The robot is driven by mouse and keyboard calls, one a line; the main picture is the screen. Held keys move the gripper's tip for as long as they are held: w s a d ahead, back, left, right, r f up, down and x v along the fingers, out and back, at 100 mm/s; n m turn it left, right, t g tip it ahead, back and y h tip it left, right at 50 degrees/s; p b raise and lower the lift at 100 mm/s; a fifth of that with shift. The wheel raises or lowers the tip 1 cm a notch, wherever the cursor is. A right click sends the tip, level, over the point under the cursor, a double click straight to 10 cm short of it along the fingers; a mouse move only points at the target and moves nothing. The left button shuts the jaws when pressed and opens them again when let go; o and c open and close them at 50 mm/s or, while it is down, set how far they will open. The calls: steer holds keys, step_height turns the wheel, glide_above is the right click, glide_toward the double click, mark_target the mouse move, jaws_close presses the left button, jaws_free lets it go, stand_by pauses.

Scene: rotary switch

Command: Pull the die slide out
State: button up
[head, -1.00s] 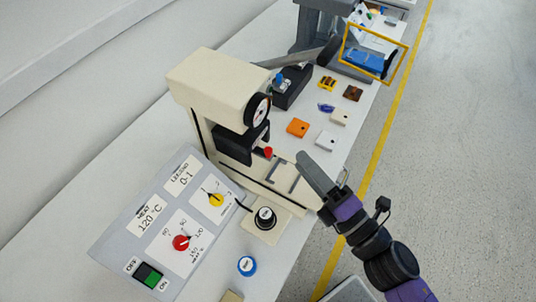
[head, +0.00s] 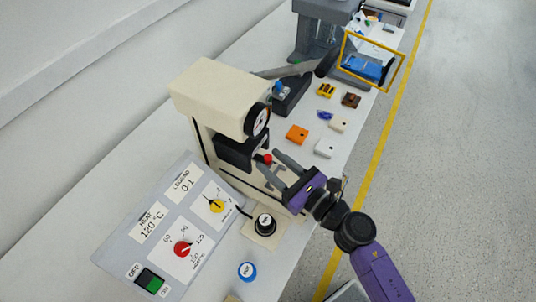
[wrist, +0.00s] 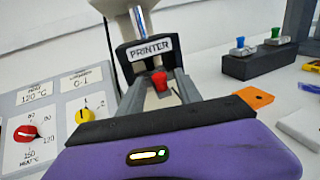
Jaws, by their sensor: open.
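The cream hot-stamping press (head: 215,95), marked PRINTER in the wrist view (wrist: 150,48), stands on the bench. The die slide's red knob (head: 267,158) shows at the front of the press, below its black head; it also shows in the wrist view (wrist: 159,80). The rest of the slide is mostly hidden by my fingers. My gripper (head: 268,160) is open, its two grey fingers pointing at the press. In the wrist view the knob appears between the fingertips, with gaps at both sides. I cannot tell how deep it sits between them.
A sloped control panel (head: 165,225) with red and yellow dials stands at the left. A black knob (head: 265,224) is on the press base. Orange (head: 297,134) and white blocks (head: 324,148) lie at the right. Open floor lies beyond the bench's right edge.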

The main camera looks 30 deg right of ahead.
steer(key=shift+w+a, duration=0.2)
steer(key=shift+w, duration=0.8)
steer(key=shift+c, duration=0.2)
jaws_close()
stand_by(0.6)
